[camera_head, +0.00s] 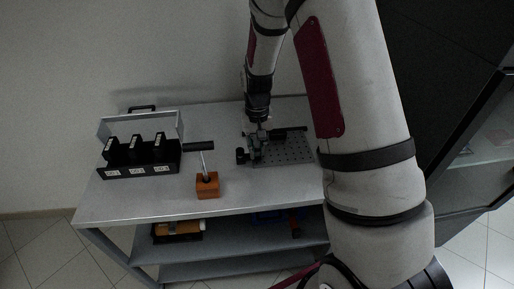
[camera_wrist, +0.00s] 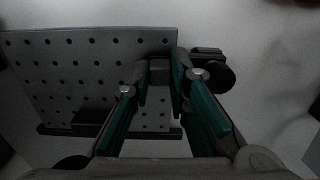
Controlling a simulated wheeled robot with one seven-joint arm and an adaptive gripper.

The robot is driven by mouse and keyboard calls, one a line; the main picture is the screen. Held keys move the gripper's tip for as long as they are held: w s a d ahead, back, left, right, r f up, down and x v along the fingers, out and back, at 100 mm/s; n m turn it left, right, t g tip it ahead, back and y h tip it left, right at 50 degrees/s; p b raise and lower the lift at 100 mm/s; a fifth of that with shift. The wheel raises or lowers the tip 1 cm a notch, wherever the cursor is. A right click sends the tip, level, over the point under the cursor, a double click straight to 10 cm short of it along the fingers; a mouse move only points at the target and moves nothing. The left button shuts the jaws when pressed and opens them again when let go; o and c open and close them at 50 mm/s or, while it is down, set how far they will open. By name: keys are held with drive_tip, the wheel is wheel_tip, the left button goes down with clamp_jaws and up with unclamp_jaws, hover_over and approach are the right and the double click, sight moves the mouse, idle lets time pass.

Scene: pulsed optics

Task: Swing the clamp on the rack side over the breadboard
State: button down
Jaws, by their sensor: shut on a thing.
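The breadboard (camera_head: 285,152) is a grey plate with a grid of holes on the table. It fills the left of the wrist view (camera_wrist: 70,65). The rack-side clamp (camera_head: 242,156) is dark, with a round black knob, at the breadboard's left edge; in the wrist view its knob (camera_wrist: 217,76) is at the right. My gripper (camera_head: 259,136) points down at this clamp. In the wrist view its green-sided fingers (camera_wrist: 160,82) are shut on a small dark grey part of the clamp (camera_wrist: 160,66). The fingers partly hide the clamp, so its exact angle is unclear.
A black rack (camera_head: 140,168) with several labelled parts stands at the left. Another dark bar (camera_head: 291,129) lies along the breadboard's far edge. The table's front left is clear.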

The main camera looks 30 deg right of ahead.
sight(257, 150)
drive_tip(key=c, duration=1.5)
unclamp_jaws()
drive_tip(key=shift+r, duration=0.15)
wheel_tip(257, 150, up, 12)
drive_tip(key=shift+f, duration=0.15)
drive_tip(key=s+a+r+n+t+p, duration=0.15)
drive_tip(key=s+a+r, duration=0.25)
drive_tip(key=s+r, duration=0.95)
drive_tip(key=s+r+t, duration=0.1)
drive_tip(key=s, duration=0.4)
drive_tip(key=s+a+r+n, duration=0.1)
drive_tip(key=s, duration=0.4)
drive_tip(key=s+a+r+n+t, duration=0.1)
drive_tip(key=s, duration=0.4)
drive_tip(key=shift+s+a+r+t+p, duration=0.1)
drive_tip(key=shift+a+r+t+p, duration=0.05)
drive_tip(key=shift+r+t+p, duration=0.25)
